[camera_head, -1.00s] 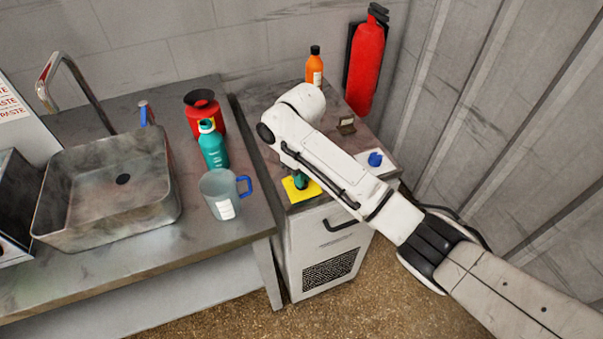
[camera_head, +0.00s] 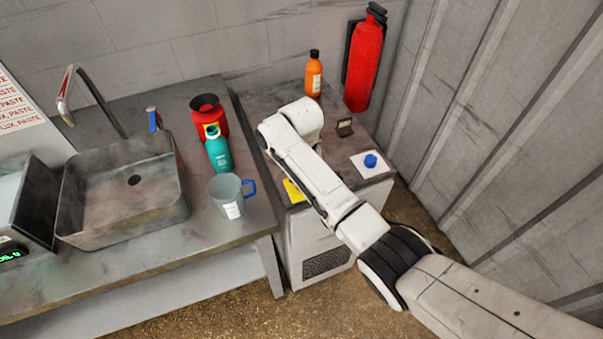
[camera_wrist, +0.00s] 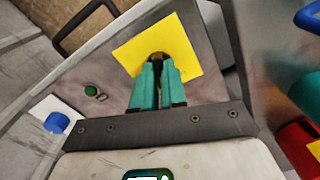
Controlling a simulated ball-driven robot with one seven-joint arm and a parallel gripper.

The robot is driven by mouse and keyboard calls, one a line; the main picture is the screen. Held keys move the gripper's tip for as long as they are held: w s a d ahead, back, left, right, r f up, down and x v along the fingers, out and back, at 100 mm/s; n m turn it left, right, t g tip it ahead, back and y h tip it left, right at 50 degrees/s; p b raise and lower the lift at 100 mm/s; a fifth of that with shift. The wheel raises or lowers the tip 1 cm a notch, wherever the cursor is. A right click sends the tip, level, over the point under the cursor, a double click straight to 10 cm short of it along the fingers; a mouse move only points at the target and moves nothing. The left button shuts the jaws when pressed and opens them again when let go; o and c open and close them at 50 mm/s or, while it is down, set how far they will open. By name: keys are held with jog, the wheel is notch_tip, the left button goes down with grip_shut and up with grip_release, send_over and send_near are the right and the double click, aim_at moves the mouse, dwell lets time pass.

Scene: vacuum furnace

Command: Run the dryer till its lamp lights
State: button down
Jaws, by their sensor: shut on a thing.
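A grey cabinet (camera_head: 313,246), which appears to be the dryer, stands right of the sink bench. A yellow plate (camera_head: 293,191) lies on its top near the front left; it also shows in the wrist view (camera_wrist: 185,35). My gripper (camera_wrist: 158,64), with teal fingers, is over this plate and shut on a small dark knob (camera_wrist: 157,56), mostly hidden between the fingertips. A small round green lamp or button (camera_wrist: 91,90) is on the cabinet top; I cannot tell whether it is lit.
A blue knob (camera_head: 370,161) on a white plate and a small brown block (camera_head: 345,127) are on the cabinet. An orange bottle (camera_head: 314,78) and red extinguisher (camera_head: 364,65) are behind. A jug (camera_head: 226,198), teal bottle (camera_head: 219,152) and sink (camera_head: 108,230) are left.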

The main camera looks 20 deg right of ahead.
jog(key=shift+w+m+p, duration=0.1)
jog(key=shift+m+p, duration=0.2)
jog(key=shift+m, duration=0.7)
jog(key=c, duration=1.2)
grip_release()
notch_tip(320, 180, up, 11)
jog(key=shift+f+b, duration=0.1)
jog(key=shift+b, duration=0.6)
